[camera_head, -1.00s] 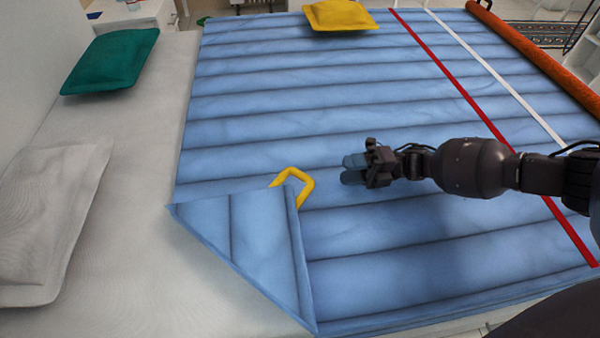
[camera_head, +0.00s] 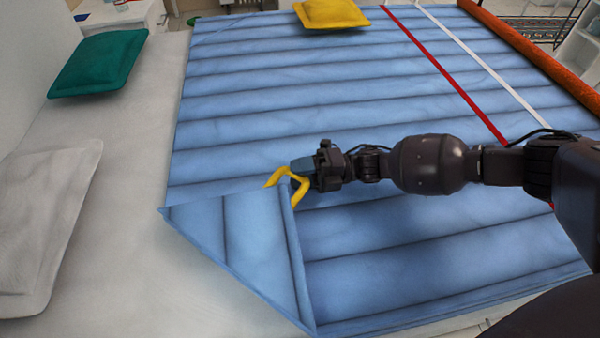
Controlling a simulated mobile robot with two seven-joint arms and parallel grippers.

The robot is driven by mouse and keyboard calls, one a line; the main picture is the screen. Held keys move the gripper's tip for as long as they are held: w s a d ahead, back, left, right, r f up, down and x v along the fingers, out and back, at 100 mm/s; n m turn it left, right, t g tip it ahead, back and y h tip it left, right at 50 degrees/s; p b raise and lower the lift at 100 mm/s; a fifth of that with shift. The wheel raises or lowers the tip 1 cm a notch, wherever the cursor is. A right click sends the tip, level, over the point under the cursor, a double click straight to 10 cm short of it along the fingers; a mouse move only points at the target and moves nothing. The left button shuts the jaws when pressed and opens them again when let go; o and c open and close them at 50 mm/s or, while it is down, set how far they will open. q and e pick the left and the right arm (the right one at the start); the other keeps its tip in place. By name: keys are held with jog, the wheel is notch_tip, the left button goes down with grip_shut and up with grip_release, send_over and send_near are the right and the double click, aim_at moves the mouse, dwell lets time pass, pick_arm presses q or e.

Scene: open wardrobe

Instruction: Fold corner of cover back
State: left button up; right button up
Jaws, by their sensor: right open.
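The blue quilted cover (camera_head: 400,235) lies over the bed. Its near left corner is folded back as a triangular flap (camera_head: 245,245). A yellow handle (camera_head: 301,190) stands at the tip of the flap. My right gripper (camera_head: 302,166) is open at the yellow handle, just above and beside it, overlapping it in the view. I cannot tell whether they touch. My left gripper is out of view.
A white pillow (camera_head: 45,225) and a green pillow (camera_head: 98,62) lie on the bare white sheet (camera_head: 130,240) at left. A yellow cushion (camera_head: 331,14) lies on the cover's far side. An orange roll (camera_head: 530,55) runs along the right edge.

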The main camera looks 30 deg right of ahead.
grip_shut()
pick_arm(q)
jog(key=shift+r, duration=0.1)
